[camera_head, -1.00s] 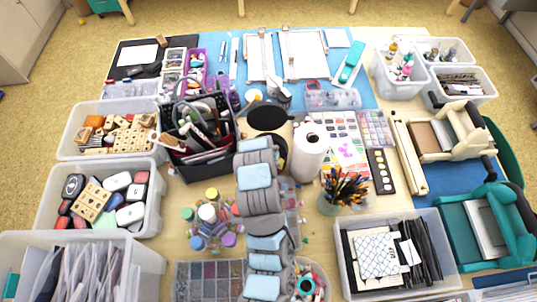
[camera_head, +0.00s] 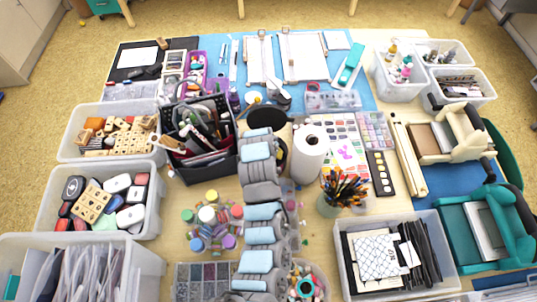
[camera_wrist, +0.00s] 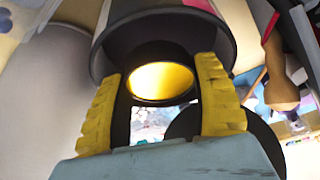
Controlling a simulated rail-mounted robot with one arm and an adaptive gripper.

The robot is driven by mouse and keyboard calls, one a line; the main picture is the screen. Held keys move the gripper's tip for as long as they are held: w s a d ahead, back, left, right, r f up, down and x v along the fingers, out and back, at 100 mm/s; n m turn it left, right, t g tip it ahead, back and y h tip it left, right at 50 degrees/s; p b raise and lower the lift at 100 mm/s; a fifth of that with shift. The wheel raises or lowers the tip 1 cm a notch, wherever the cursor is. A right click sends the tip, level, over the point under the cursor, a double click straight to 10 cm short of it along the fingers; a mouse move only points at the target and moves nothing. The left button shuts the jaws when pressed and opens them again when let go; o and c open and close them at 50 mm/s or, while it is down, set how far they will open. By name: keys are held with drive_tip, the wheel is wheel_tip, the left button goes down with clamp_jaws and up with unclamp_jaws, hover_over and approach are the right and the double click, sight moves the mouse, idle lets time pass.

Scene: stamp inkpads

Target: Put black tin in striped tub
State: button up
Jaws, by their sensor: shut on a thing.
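In the wrist view, my gripper (camera_wrist: 160,72) has its two yellow fingers on either side of a dark round tin (camera_wrist: 160,82) with a shiny gold face, and is shut on it. Behind the tin, at the top, is a larger dark-rimmed round vessel with pink and white bands, which looks like the striped tub (camera_wrist: 108,45). The tin overlaps the tub in this view; I cannot tell whether it is inside or in front. In the head view, my arm hides the fingers and the tin. A flat black disc (camera_head: 266,117) shows just beyond my wrist.
A white paper roll (camera_head: 309,152) stands close to the right of my arm. A dark tool caddy (camera_head: 205,165) stands close on the left. A cup of pencils (camera_head: 342,190) and a clear bin (camera_head: 400,250) are at right. Small coloured jars (camera_head: 207,215) crowd the front left.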

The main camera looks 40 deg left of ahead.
drive_tip(key=shift+w+a+f, duration=0.1)
drive_tip(key=shift+w+f, duration=0.05)
drive_tip(key=shift+f, duration=0.1)
drive_tip(key=shift+w+f, duration=0.1)
drive_tip(key=shift+f, duration=1.45)
drive_tip(key=shift+f, duration=0.15)
drive_tip(key=o, duration=0.9)
drive_tip(key=shift+o, duration=0.2)
drive_tip(key=shift+r, duration=0.25)
drive_tip(key=shift+r, duration=0.25)
drive_tip(key=v, duration=1.1)
drive_tip(key=shift+s, duration=0.25)
